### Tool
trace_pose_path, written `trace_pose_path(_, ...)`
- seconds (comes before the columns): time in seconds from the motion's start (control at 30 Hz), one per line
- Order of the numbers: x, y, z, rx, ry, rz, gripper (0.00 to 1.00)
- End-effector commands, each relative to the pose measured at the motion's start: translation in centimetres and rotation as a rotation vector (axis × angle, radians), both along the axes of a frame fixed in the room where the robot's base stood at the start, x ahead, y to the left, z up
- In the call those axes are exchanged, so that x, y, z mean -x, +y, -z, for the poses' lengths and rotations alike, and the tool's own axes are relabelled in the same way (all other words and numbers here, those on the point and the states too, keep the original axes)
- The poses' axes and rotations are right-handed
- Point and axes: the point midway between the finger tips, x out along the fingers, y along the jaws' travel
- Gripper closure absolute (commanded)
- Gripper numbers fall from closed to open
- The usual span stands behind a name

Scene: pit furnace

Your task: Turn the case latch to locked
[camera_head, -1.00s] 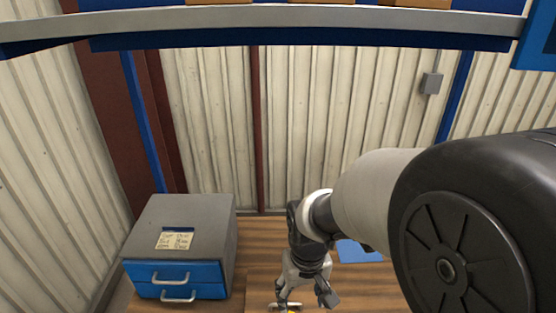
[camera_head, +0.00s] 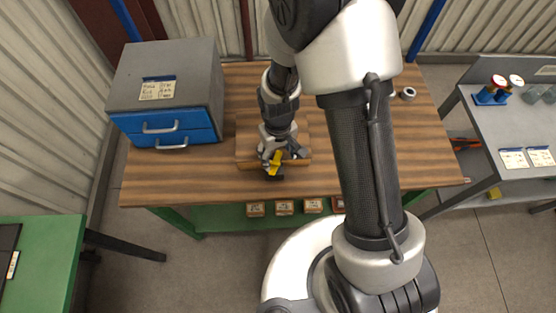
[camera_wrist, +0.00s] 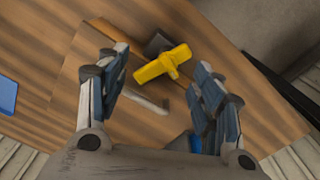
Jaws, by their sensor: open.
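The wooden case (camera_head: 246,128) lies on the workbench, its top partly hidden by my arm in the head view. It also shows in the wrist view (camera_wrist: 72,85). The yellow latch handle (camera_head: 275,161) is at the case's front edge. In the wrist view the yellow latch (camera_wrist: 163,64) is a T-shaped handle beside a dark plate (camera_wrist: 158,44). My gripper (camera_head: 284,155) is at the latch, fingers spread. In the wrist view my gripper (camera_wrist: 163,66) has a finger on each side of the latch, with visible gaps. I cannot tell which turn position is locked.
A grey cabinet with blue drawers (camera_head: 168,125) stands left of the case on the wooden workbench (camera_head: 175,185). Small boxes (camera_head: 284,207) sit on a shelf below the front edge. A grey side table (camera_head: 520,125) stands at right, a green table (camera_head: 45,255) at lower left.

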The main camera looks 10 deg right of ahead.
Motion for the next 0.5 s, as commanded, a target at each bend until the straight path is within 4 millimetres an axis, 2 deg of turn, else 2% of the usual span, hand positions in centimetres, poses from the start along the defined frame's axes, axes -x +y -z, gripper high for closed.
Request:
trace_pose_path(0.03, 0.1, 0.0, 1.1, 0.001, 0.003, 0.000, 0.40)
trace_pose_path(0.2, 0.0, 0.0, 3.2, 0.001, 0.002, 0.000, 0.40)
trace_pose_path(0.5, 0.0, 0.0, 4.1, 0.000, -0.001, 0.001, 0.40)
